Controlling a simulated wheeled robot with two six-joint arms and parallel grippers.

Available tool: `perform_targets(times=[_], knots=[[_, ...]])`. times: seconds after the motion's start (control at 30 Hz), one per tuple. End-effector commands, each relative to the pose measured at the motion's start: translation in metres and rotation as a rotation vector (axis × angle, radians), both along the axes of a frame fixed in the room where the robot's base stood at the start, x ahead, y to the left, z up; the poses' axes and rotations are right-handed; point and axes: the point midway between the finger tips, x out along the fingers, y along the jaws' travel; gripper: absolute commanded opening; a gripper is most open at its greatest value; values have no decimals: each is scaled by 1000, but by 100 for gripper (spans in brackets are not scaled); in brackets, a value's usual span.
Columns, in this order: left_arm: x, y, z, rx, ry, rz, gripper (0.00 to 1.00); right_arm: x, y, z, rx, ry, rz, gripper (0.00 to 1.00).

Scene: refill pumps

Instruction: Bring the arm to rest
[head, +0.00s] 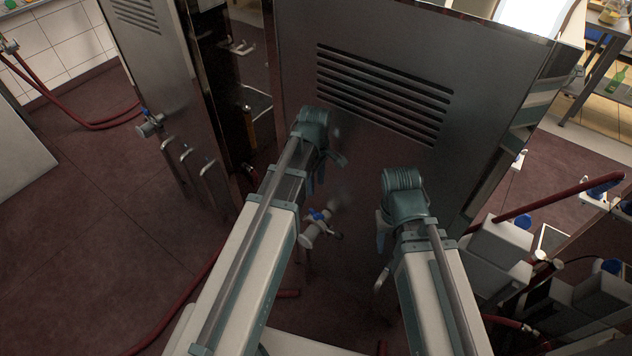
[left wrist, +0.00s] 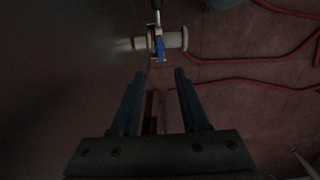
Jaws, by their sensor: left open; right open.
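My left arm reaches up from the bottom of the head view. My left gripper (head: 328,168) hangs in front of the grey metal cabinet, with its fingers pointing down. In the left wrist view its two dark blue fingers (left wrist: 158,75) stand apart with nothing between them. My right arm comes up further right, and the finger of my right gripper (head: 383,238) shows at its left side. The rest of that gripper is hidden behind its wrist. I see nothing held in it.
A valve with a blue handle (head: 316,230) sticks out from the louvered cabinet (head: 420,60), just beyond my left fingers; it also shows in the left wrist view (left wrist: 168,41). Red hoses (head: 180,300) lie on the dark red floor. Grey boxes (head: 500,245) stand at right.

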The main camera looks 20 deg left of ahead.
Motion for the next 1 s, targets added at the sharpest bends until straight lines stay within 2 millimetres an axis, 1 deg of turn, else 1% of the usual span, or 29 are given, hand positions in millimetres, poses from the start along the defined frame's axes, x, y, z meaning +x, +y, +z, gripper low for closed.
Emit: perform_targets(times=[0.03,0.53,0.63,0.67,0.77,0.9,1.0], knots=[[0,0,3,0,0,0,45,0,0,3,0,0,0,50],[0,0,2,0,0,-3,45,0,0,2,0,0,0,50],[-8,-8,1,5,2,-72,45,0,0,2,0,0,0,50],[-12,-12,2,8,4,-116,45,0,0,2,0,0,0,50],[-35,-34,2,20,12,-346,45,0,0,2,0,0,0,50],[-73,-65,2,42,33,-761,45,0,0,2,0,0,0,50],[-97,-82,2,56,51,-1037,45,0,0,2,0,0,0,50]])
